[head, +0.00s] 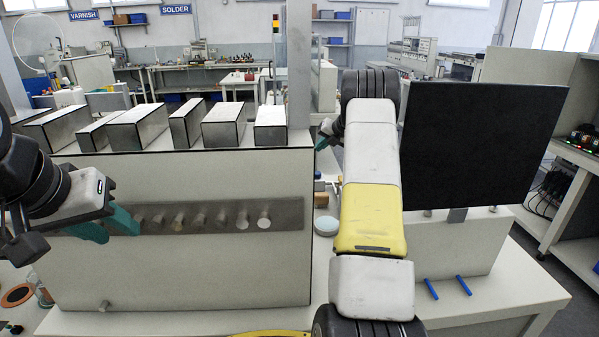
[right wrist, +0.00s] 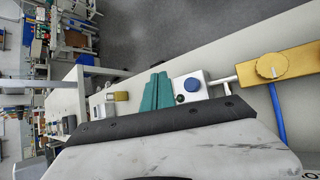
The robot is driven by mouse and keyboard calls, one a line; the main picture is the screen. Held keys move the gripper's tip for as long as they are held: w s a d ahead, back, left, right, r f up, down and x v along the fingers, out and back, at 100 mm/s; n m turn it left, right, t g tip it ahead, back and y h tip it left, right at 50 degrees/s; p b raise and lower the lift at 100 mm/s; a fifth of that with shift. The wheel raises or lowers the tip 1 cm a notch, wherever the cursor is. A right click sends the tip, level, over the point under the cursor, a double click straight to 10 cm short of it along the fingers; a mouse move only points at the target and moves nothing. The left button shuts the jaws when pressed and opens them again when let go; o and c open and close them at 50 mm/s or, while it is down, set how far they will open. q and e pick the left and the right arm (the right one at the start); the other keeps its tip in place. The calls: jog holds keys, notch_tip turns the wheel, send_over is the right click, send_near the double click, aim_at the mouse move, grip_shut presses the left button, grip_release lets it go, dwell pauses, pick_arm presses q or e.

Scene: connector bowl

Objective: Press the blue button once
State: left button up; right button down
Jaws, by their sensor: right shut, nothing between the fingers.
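The blue button (right wrist: 192,85) is a round cap on a small white box (right wrist: 203,79) in the right wrist view. My right gripper (right wrist: 158,82) has its teal fingers shut together, with nothing between them, just left of the box in that view. I cannot tell its height over the surface. In the head view, part of my right gripper (head: 322,141) shows behind my arm, and the button is hidden. My left gripper (head: 114,230) is at the left of the head view, its teal fingers apart and empty, in front of the metal strip.
In the right wrist view, a yellow box with a knob (right wrist: 270,67) stands right of the button, and a brass padlock-like part (right wrist: 121,96) lies to the left. In the head view, a panel with a metal strip of pegs (head: 285,213) and a black screen (head: 480,140) stand on the table.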

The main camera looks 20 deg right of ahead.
aim_at(319, 173)
jog(key=shift+f, duration=3.6)
jog(key=shift+f, duration=0.15)
jog(key=shift+f, duration=0.25)
jog(key=shift+f, duration=0.55)
jog(key=shift+r, duration=0.95)
jog(key=shift+r, duration=0.1)
jog(key=shift+r, duration=2.4)
